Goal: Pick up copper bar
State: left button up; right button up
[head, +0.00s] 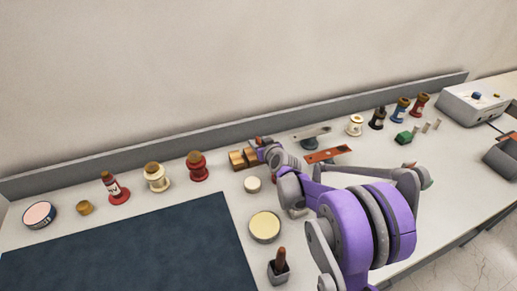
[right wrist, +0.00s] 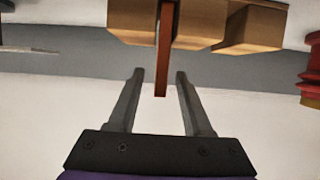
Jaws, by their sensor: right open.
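In the right wrist view a thin reddish-brown copper bar (right wrist: 164,50) stands out from a wooden block (right wrist: 205,22), its near end pointing at me. My right gripper (right wrist: 160,75) is open, with one finger on each side of the bar's end in the picture. A gap shows between the bar and each finger. In the head view the wooden block (head: 243,158) is on the table near the back ledge, with my right gripper (head: 264,150) at its right side. My arm hides much of this spot. My left gripper is not in view.
Red (head: 197,166) and cream (head: 156,177) spools stand left. A round cream tin (head: 265,226) and a dark mat (head: 130,250) are in front.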

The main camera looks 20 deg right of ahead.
jog(key=shift+w+f, duration=0.1)
jog(key=shift+w, duration=0.1)
jog(key=shift+s, duration=0.1)
jog(key=shift+c, duration=0.9)
grip_shut()
dwell(0.3)
